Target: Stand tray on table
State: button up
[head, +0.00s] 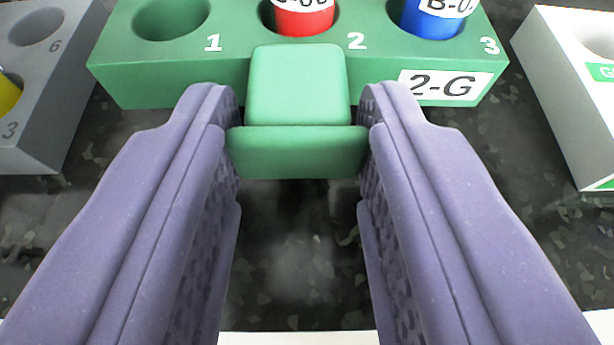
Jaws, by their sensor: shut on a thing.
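The green tray (172,72) is at the top of the head view, with round holes numbered 1, 2 and 3 and a white label reading 2-G. Hole 1 looks empty. A red cylinder (303,18) sits in hole 2 and a blue cylinder (432,20) in hole 3. A green handle (298,150) sticks out of the tray's near side. My gripper (298,130) is shut on this handle, one purple finger on each side. The tray's far part is cut off by the frame.
A dark speckled surface (300,270) lies below the tray. A grey tray (40,140) stands at the left, holding a yellow cylinder (8,95). A white tray (555,105) with a green label stands at the right. A pale strip (300,338) crosses the bottom edge.

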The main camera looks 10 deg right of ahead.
jog(key=shift+f, duration=0.2)
jog(key=shift+f+b, duration=0.45)
jog(key=shift+f, duration=0.05)
jog(key=o, duration=1.1)
jog(key=shift+c, duration=0.2)
